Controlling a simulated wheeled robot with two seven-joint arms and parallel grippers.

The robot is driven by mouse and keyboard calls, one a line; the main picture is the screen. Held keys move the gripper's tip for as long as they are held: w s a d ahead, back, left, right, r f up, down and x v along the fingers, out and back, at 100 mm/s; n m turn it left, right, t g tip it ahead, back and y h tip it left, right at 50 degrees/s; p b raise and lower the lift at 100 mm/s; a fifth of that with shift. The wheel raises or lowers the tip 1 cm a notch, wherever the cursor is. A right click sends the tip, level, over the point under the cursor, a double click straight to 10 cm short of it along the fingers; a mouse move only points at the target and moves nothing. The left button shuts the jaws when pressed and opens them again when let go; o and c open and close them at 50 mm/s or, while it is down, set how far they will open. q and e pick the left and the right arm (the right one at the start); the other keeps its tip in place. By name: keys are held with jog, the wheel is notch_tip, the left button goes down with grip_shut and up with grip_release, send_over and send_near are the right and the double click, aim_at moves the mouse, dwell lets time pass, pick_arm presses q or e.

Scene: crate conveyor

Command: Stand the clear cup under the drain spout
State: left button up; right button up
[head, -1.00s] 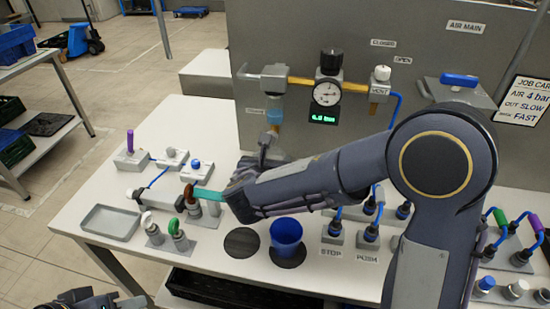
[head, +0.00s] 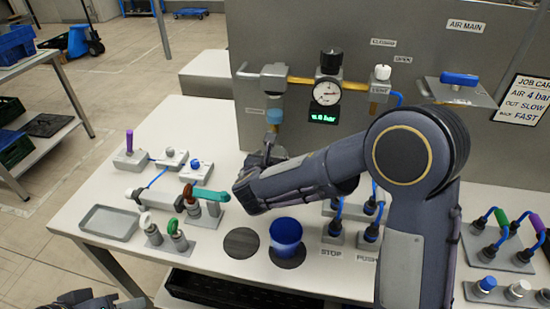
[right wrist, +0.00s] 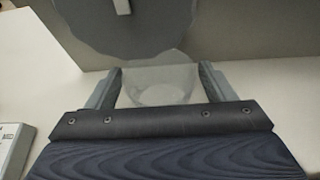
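The clear cup (right wrist: 160,88) shows faintly between the two fingers of my right gripper in the right wrist view. The fingers lie along both its sides and look closed on it. In the head view my right gripper (head: 266,157) is near the back panel, below and slightly left of the filter bowl (head: 274,115) with its drain spout; the cup is hidden there by the hand. Exact alignment with the spout cannot be seen. My left gripper (head: 82,299) shows only partly at the bottom edge, so its fingers cannot be judged.
A blue cup (head: 287,233) stands on a dark disc; the dark disc (head: 241,243) to its left is empty. A pressure gauge (head: 326,92) is on the panel. A shallow grey tray (head: 109,222) sits at left.

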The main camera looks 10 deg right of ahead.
jog(key=shift+r, duration=0.2)
jog(key=v, duration=1.2)
